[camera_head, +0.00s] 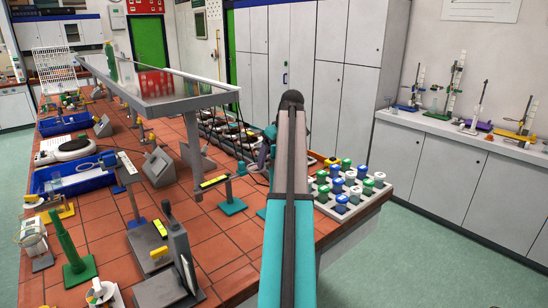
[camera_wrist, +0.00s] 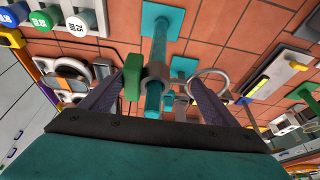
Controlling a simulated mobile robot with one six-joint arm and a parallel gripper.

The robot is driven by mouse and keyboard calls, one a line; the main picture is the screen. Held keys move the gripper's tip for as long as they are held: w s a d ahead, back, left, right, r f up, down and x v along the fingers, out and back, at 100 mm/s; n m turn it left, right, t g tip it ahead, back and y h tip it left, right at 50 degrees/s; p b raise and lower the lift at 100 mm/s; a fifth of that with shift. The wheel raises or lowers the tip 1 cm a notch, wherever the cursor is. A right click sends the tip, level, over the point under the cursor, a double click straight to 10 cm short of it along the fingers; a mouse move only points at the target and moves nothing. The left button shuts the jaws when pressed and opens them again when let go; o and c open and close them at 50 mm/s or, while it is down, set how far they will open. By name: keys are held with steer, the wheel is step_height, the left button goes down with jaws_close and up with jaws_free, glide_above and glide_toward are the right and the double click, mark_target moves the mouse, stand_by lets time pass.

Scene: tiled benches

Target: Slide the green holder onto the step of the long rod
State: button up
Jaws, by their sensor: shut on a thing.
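My gripper (camera_wrist: 160,85) shows in the wrist view as two dark purple fingers, shut on the green holder (camera_wrist: 132,78). The holder's green block is by the left fingertip. A grey collar beside it and a thin grey ring (camera_wrist: 208,73) by the right finger seem to belong to it. The long teal rod (camera_wrist: 159,45) rises from a square teal base (camera_wrist: 162,18) and passes between the fingers. The collar appears to be around the rod; its height relative to the step cannot be told. In the head view my arm hides most of the gripper and rod.
A smaller teal stand (camera_head: 232,206) is on the tiled bench left of my arm. A tray of coloured-capped bottles (camera_head: 345,188) is to the right. A raised grey shelf (camera_head: 165,100) spans the bench at left, and a green stand (camera_head: 72,250) is front left.

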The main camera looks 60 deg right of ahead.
steer(key=o, duration=1.2)
steer(key=shift+c, duration=0.2)
steer(key=b+v, duration=0.3)
steer(key=v, duration=1.1)
steer(key=shift+f, duration=0.1)
steer(key=shift+s, duration=0.1)
